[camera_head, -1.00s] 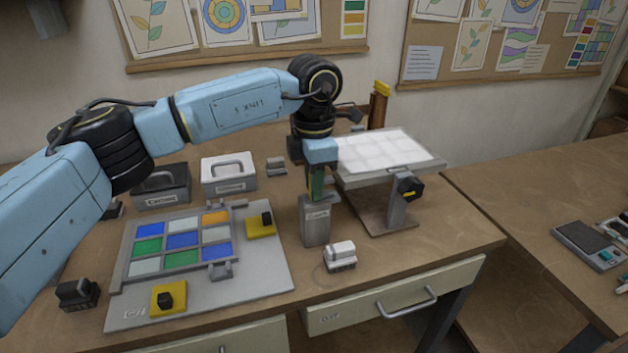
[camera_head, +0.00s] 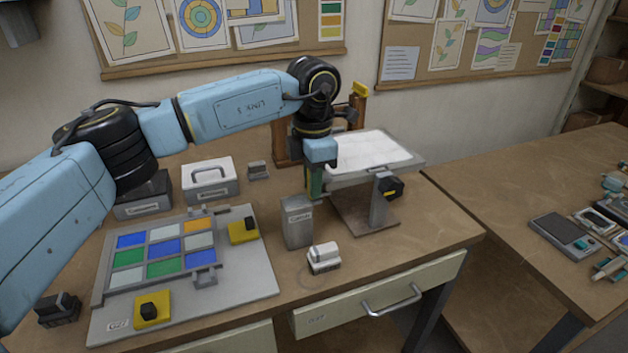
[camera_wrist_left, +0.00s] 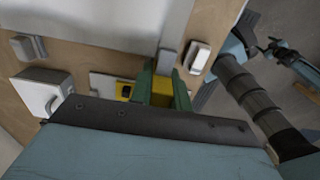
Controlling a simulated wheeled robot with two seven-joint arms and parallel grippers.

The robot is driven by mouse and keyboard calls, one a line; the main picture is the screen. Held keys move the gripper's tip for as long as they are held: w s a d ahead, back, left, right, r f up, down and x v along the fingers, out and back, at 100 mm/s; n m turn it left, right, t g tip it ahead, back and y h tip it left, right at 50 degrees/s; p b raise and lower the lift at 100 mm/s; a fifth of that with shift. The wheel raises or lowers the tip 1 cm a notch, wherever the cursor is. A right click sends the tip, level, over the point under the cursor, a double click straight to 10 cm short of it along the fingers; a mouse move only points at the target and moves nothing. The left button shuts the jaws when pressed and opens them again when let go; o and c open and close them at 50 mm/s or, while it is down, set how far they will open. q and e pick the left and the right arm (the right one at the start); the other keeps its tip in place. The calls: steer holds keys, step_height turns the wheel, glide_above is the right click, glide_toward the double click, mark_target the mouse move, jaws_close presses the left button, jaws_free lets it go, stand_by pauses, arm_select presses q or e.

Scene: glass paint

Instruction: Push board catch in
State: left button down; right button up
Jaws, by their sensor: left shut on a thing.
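A grey board (camera_head: 262,275) carries a frame (camera_head: 105,270) of blue, green, white and orange glass panes. Yellow blocks with black knobs sit at its front (camera_head: 152,310) and right (camera_head: 243,231). A small grey catch-like piece (camera_head: 205,279) is at the frame's front right corner, another (camera_head: 222,211) at its back right. My left gripper (camera_head: 315,182) points down beside and behind the top of a grey box (camera_head: 297,225), right of the board. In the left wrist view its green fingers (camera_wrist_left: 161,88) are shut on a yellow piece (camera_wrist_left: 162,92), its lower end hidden.
A white light table (camera_head: 372,152) on a stand is just right of the gripper. A small white item (camera_head: 323,257) lies in front of the grey box. A white case (camera_head: 210,179) and a dark case (camera_head: 143,195) stand behind the board. Another bench (camera_head: 500,190) is at right.

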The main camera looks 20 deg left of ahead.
arm_select(q)
steer(key=c, duration=1.3)
jaws_free()
steer(key=shift+w+d, duration=0.2)
arm_select(e)
steer(key=shift+w, duration=0.3)
arm_select(q)
steer(key=shift+r, duration=0.15)
step_height(320, 180, up, 13)
steer(key=shift+s+r+p, duration=0.1)
steer(key=shift+p, duration=0.3)
arm_select(e)
steer(key=shift+a+r, duration=0.4)
steer(key=shift+a, duration=0.2)
steer(key=shift+s, duration=0.1)
